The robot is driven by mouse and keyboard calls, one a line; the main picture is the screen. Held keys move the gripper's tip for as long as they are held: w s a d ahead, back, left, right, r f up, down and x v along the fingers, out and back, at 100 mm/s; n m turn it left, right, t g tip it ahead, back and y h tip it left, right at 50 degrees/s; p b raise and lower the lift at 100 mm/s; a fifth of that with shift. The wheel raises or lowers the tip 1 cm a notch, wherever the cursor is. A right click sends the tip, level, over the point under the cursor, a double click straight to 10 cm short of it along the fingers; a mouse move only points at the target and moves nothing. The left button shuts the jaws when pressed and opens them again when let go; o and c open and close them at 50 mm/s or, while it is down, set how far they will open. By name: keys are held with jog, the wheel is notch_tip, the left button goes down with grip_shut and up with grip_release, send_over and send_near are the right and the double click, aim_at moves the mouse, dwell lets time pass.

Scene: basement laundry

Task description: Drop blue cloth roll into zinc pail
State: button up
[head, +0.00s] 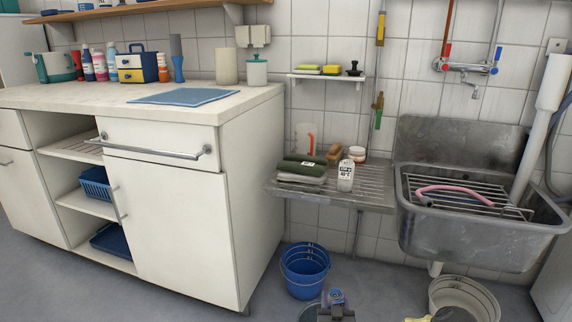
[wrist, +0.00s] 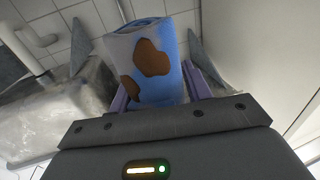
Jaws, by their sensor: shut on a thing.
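The blue cloth roll (wrist: 150,62) fills the upper middle of the wrist view. It is blue and pale grey with brown patches. My gripper (wrist: 155,92) is shut on it, with a purple finger at each side. In the head view my gripper (head: 335,305) is at the bottom edge, with a small blue part of the roll (head: 336,296) showing. A round grey rim (head: 309,312) shows just left of my gripper, mostly cut off. A pale grey pail (head: 465,298) stands at lower right. I cannot tell for sure which is the zinc pail.
A blue bucket (head: 305,271) stands on the floor behind my gripper. A white cabinet (head: 170,225) is at left. A metal sink (head: 470,235) and a slatted shelf (head: 375,190) with folded cloths and a white bottle (head: 346,176) are above the floor at right.

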jog(key=shift+f, duration=0.2)
jog(key=o, duration=1.1)
jog(key=s+p, duration=0.2)
jog(key=s, duration=0.3)
jog(key=s+a+p, duration=0.1)
jog(key=s+p, duration=0.2)
jog(key=s, duration=0.3)
jog(key=s+p, duration=0.3)
jog(key=s, duration=0.3)
jog(key=shift+s+a, duration=0.15)
jog(key=shift+a, duration=0.05)
